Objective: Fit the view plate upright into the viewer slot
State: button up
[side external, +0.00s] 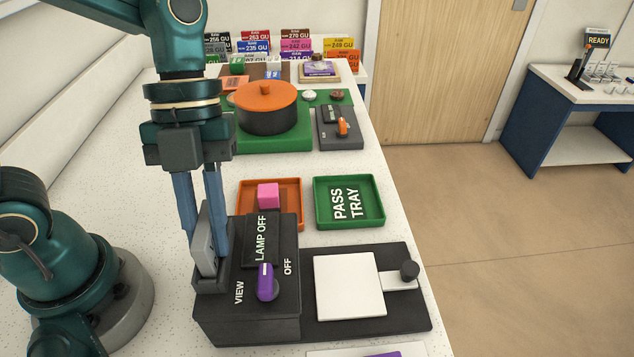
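The viewer is a black box (245,322) in the lower middle, marked VIEW, OFF and LAMP OFF, with a purple switch (265,283) on top. A grey plate (203,243), which looks like the view plate, stands roughly upright at the box's left end. Its lower end is at a dark holder (211,284) there; how deep it sits in the slot is hidden. My gripper (208,248) points down, with a blue finger on each side of the plate. It appears shut on the plate, though the contact is partly hidden.
Behind are an orange tray (290,222) with a pink block (268,196), a green pass tray (323,216) and an orange-lidded kiln (266,108).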

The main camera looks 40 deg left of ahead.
aim_at(204, 218)
jog(key=o, duration=0.4)
jog(key=shift+v, duration=2.55)
